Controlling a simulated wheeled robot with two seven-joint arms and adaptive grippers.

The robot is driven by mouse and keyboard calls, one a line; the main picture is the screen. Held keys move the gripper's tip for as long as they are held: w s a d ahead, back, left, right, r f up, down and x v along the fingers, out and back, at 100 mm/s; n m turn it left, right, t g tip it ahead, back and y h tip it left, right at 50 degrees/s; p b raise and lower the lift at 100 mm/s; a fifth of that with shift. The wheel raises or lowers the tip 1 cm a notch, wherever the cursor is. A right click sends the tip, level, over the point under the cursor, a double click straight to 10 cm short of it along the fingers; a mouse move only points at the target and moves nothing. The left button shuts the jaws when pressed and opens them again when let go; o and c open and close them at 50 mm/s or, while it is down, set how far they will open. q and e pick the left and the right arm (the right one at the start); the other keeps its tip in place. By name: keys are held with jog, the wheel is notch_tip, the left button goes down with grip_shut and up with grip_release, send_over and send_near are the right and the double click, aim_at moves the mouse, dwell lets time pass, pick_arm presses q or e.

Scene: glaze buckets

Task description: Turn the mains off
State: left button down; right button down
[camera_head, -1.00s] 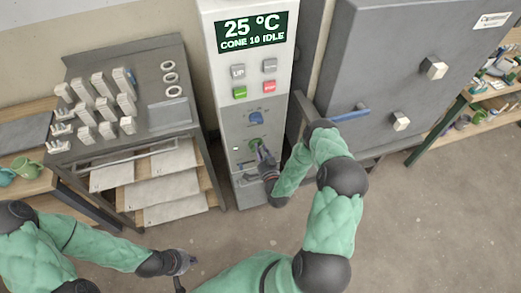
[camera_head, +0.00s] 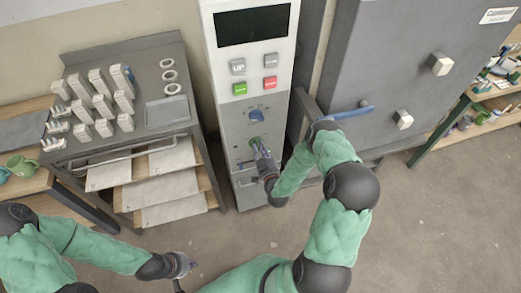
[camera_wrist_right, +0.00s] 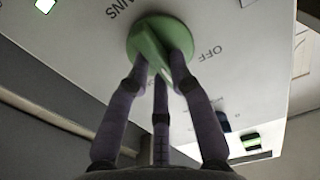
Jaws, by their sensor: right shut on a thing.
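The mains switch is a round green knob (camera_head: 255,142) with a raised grip bar, low on the kiln's control panel. It shows large in the right wrist view (camera_wrist_right: 146,32), with part of the word MAINS and the word OFF printed around it. My right gripper (camera_head: 260,151) is shut on the knob; its fingers (camera_wrist_right: 162,66) press around the grip bar and partly hide it. The panel's display (camera_head: 252,23) is dark and blank. My left gripper (camera_head: 184,265) hangs low over the floor, away from the panel, and its jaws are too small to read.
The grey kiln door (camera_head: 400,70) with a blue handle (camera_head: 350,111) is at right. A rack of cones and shelves (camera_head: 155,165) stands at left. Floor in front is clear.

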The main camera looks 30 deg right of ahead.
jog(key=shift+a+n+b, duration=0.2)
jog(key=shift+n+b, duration=0.7)
jog(key=shift+n, duration=1.4)
jog(key=shift+a+n+b, duration=0.15)
jog(key=shift+n+b, duration=0.7)
jog(key=shift+n, duration=1.45)
jog(key=c, duration=1.1)
grip_release()
jog(key=v, duration=1.2)
